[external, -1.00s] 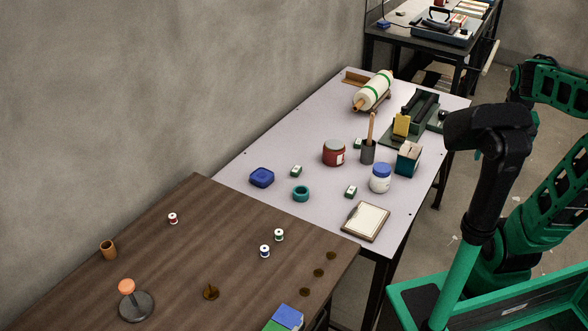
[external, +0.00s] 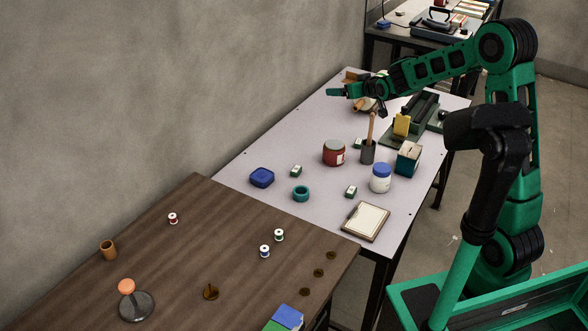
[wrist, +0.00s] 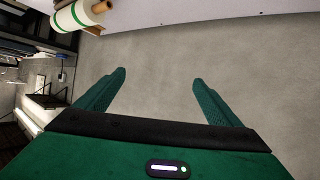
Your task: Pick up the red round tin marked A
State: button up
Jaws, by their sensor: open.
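The red round tin (external: 334,153) stands upright on the pale table (external: 262,149), with a grey lid and a white label. The label's mark is too small to read. My gripper (external: 330,92) is over the far left part of the table, well behind the tin and apart from it. In the wrist view my gripper (wrist: 158,82) has its two green fingers spread wide with nothing between them. The tin is not in the wrist view.
A cloth roll (wrist: 80,14) shows beside the gripper, partly hidden by my arm in the external view. A grey cup with a wooden stick (external: 368,152) stands just right of the tin. A white jar with a blue lid (external: 381,178) is nearer. A blue dish (external: 262,177) lies left.

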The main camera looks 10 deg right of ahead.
aim_at(333, 142)
jog(key=w+a+y, duration=0.1)
jog(key=a, duration=0.3)
jog(key=f, duration=2.2)
jog(key=shift+w+d+f, duration=0.1)
jog(key=shift+d+f, duration=0.2)
notch_tip(333, 142, down, 3)
jog(key=shift+r, duration=0.15)
jog(key=shift+x, duration=1.15)
jog(key=shift+w+a, duration=0.1)
jog(key=shift+w, duration=0.3)
jog(key=shift+r+t, duration=0.1)
jog(key=shift+t, duration=0.2)
jog(key=c, duration=1.6)
jog(key=shift+r, duration=0.15)
